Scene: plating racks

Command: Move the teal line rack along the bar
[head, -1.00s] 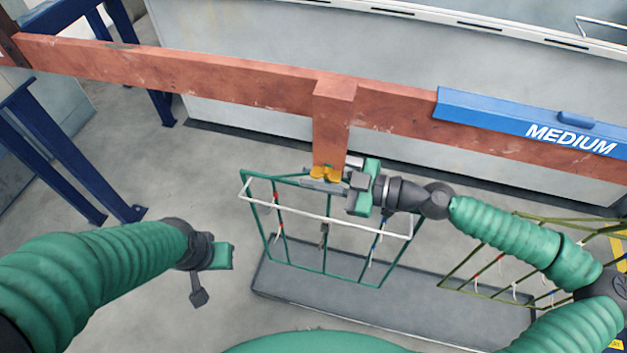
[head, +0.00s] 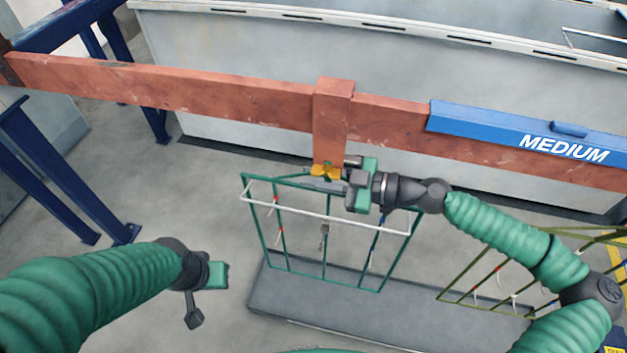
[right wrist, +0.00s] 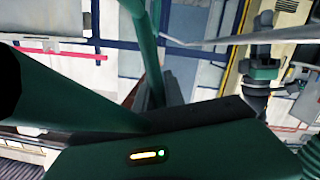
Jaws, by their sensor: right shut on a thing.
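The teal line rack (head: 323,278) is an upright frame with thin uprights, small clips and a white cross rod. It hangs at an orange-yellow hook (head: 326,171) below the short post (head: 332,125) on the copper-coloured bar (head: 210,98). My right gripper (head: 345,188) is shut on the top of the rack, just right of the hook. The jaws hide the exact grip. My left gripper (head: 208,280) is empty, left of the rack and apart from it; its jaw opening cannot be made out. In the right wrist view, green parts close to the lens hide most of the grip.
A blue MEDIUM cover (head: 520,135) sits on the bar to the right. An olive rack (head: 500,278) stands at the right, behind my right arm. A grey slab (head: 300,300) lies below the teal rack. Blue legs (head: 60,175) stand left. A grey tank (head: 240,55) is behind the bar.

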